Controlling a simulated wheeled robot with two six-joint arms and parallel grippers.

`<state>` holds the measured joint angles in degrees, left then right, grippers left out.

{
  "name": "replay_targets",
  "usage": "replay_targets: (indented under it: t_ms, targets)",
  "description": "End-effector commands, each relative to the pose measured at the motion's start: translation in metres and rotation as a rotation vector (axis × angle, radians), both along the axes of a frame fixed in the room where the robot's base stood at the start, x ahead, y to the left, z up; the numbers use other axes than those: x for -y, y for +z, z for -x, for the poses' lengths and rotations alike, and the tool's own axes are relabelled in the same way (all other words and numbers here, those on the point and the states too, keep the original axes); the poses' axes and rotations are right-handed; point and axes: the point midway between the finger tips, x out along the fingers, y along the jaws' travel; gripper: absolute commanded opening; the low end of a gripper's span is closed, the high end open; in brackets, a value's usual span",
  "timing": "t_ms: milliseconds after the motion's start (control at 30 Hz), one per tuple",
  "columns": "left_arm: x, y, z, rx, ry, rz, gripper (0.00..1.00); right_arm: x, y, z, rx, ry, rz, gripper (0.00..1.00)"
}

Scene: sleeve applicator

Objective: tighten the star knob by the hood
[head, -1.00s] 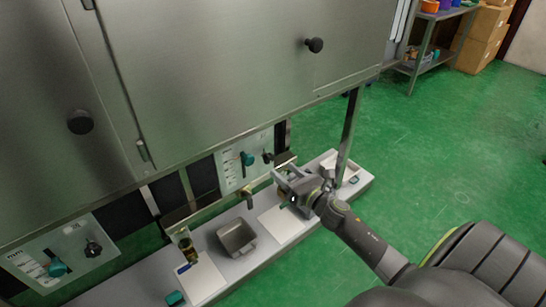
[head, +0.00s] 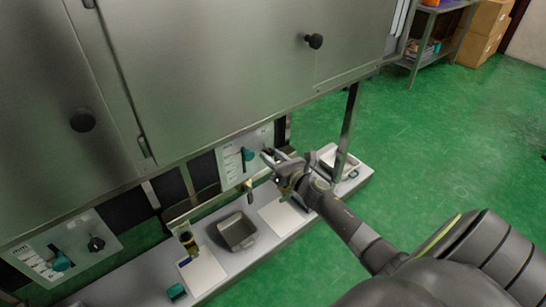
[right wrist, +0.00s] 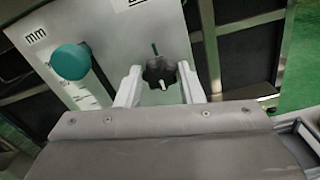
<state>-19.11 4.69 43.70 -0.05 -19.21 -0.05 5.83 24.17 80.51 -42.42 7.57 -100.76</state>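The black star knob (right wrist: 160,72) sits on a pale scale panel (head: 229,166) below the steel hood. In the right wrist view it lies between the two light fingers of my right gripper (right wrist: 160,68), with a gap showing on each side. The right gripper (head: 270,156) is open at the panel's right edge in the head view, where it mostly covers this knob. A teal round knob (right wrist: 70,61) is left of the star knob; it also shows in the head view (head: 248,154). My left gripper is not in view.
A second panel at the left carries another star knob (head: 96,244) and a teal knob (head: 61,262). The hood (head: 220,70) hangs above. On the ledge below are a metal tray (head: 238,232), white boards and a white bin (head: 335,160). Green floor is clear at right.

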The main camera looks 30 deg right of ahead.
Motion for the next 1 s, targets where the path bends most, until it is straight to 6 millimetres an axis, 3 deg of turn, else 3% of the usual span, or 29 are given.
replay_targets:
  t_ms: [33,167,567,1000]
  targets:
    - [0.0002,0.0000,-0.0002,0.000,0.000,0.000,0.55,0.0001,0.0000,0.0002,0.000,0.000,0.000,0.27]
    - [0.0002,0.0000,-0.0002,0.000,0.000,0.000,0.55,0.0002,0.0000,0.0002,0.000,0.000,0.000,0.10]
    - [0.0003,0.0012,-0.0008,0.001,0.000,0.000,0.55,0.0004,0.0001,0.0003,-0.006,0.000,-0.077,0.10]
    - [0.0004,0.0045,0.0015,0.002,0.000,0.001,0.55,0.0010,-0.0001,0.0003,-0.036,-0.002,-0.441,0.10]
